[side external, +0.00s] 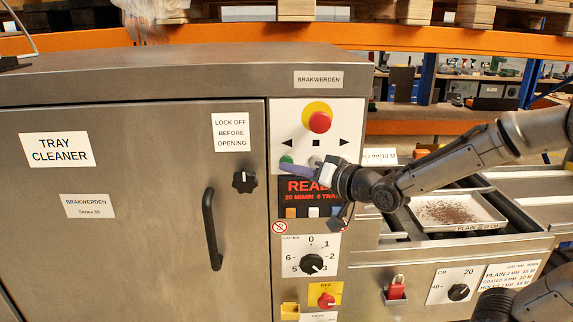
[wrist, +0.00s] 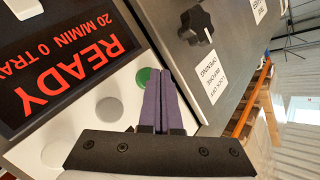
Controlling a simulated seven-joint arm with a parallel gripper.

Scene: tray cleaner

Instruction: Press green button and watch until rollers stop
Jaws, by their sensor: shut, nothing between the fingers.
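The green button (side external: 286,160) is on the white control panel (side external: 345,115) of the tray cleaner, at the left of the button row. It also shows in the wrist view (wrist: 143,77), just left of the fingertips. My gripper (side external: 281,168) is shut and empty, its purple fingers pointing left across the panel, with the tips close beside the green button. The fingers also show in the wrist view (wrist: 164,74). I cannot tell whether they touch the button. The display (wrist: 65,60) reads READY in red, with 20 M/MIN below. The rollers are not seen.
A red emergency knob (side external: 320,122) sits above the button row. A black rotary knob (side external: 243,182) and a door handle (side external: 212,230) are to the left. A white tray (side external: 470,212) with brown crumbs lies on the conveyor at right.

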